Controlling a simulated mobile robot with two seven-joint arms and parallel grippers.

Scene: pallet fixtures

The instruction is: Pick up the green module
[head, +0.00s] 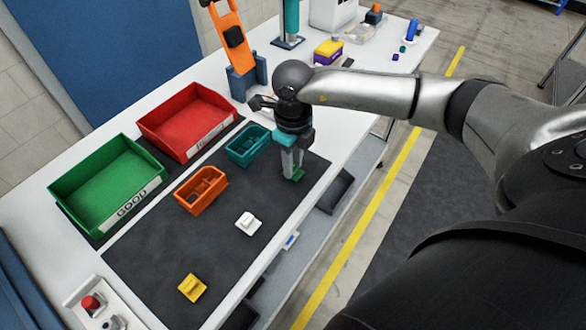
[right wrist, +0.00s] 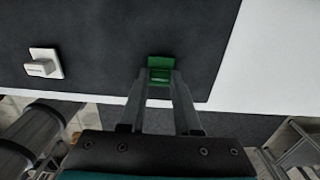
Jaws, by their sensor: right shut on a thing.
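The green module (head: 297,174) is at the right part of the dark mat, at the tips of my right gripper (head: 292,172). In the right wrist view the green module (right wrist: 160,70) sits between the two fingertips of my right gripper (right wrist: 160,84), which is shut on it. Whether it touches the mat or is slightly above it, I cannot tell. The fingers hide part of it in the head view. My left gripper is not in view.
A white module (head: 248,222) and a yellow module (head: 192,288) lie on the dark mat (head: 150,265). Orange (head: 201,190) and teal (head: 248,145) trays stand left of my gripper. A green GOOD bin (head: 107,186) and a red bin (head: 187,121) stand farther left.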

